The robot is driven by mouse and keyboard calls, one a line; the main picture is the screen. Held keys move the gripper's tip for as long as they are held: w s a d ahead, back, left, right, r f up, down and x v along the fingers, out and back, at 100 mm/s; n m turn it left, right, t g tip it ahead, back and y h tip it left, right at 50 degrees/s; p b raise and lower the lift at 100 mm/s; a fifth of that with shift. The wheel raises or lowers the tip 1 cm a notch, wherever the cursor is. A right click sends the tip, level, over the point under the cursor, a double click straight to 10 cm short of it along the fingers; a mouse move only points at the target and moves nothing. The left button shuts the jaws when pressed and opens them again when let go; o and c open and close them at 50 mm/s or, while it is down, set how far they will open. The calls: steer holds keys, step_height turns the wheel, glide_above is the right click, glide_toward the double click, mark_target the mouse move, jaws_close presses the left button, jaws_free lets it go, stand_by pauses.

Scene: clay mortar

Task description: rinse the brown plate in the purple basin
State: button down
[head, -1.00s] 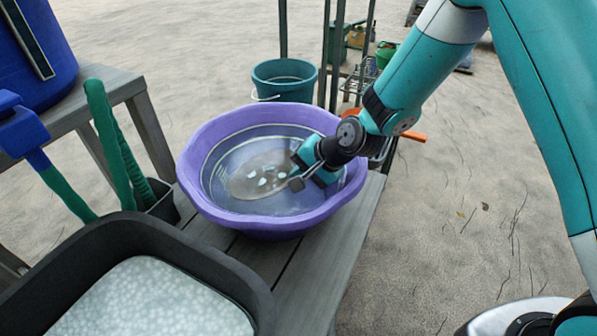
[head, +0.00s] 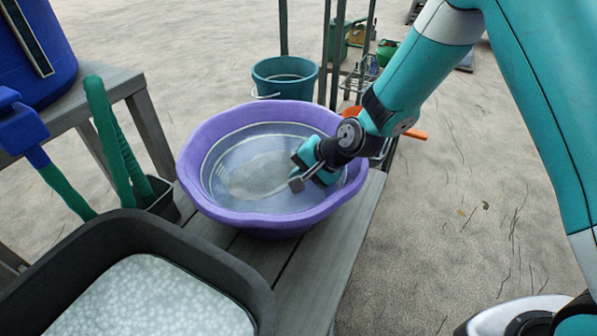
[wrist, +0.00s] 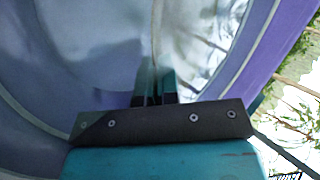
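The purple basin (head: 200,200) stands on a grey slatted bench and holds water. The brown plate (head: 256,176) is inside it, looking pale grey-brown and blurred, apparently under the water, with no white spots visible. My gripper (head: 300,172) reaches down into the basin from the right, at the plate's right edge. In the wrist view my gripper's fingers (wrist: 154,88) are close together, with the plate showing as a thin tan edge (wrist: 156,35) running up from between them. The purple basin wall (wrist: 285,45) curves around on the right there.
A black tub (head: 235,270) with a pale speckled surface stands at the front left. A teal bucket (head: 285,88) is behind the basin. A green-handled tool (head: 118,145) and a blue barrel (head: 35,50) are at the left. Sandy ground (head: 470,180) is open at the right.

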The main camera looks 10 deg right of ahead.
steer(key=shift+s+a, duration=0.15)
steer(key=shift+a, duration=0.5)
steer(key=shift+w+d, duration=0.15)
steer(key=shift+d, duration=0.45)
steer(key=shift+w+d, duration=0.15)
steer(key=shift+d, duration=0.45)
steer(key=shift+s+a+p, duration=0.15)
steer(key=shift+a+p, duration=0.1)
steer(key=shift+a, duration=0.35)
steer(key=shift+s+a+p, duration=0.15)
steer(key=shift+a+p, duration=0.05)
steer(key=shift+a, duration=0.35)
steer(key=shift+w+d, duration=0.15)
steer(key=shift+d, duration=0.45)
step_height(320, 180, up, 18)
steer(key=p, duration=1.4)
steer(key=shift+p, duration=0.3)
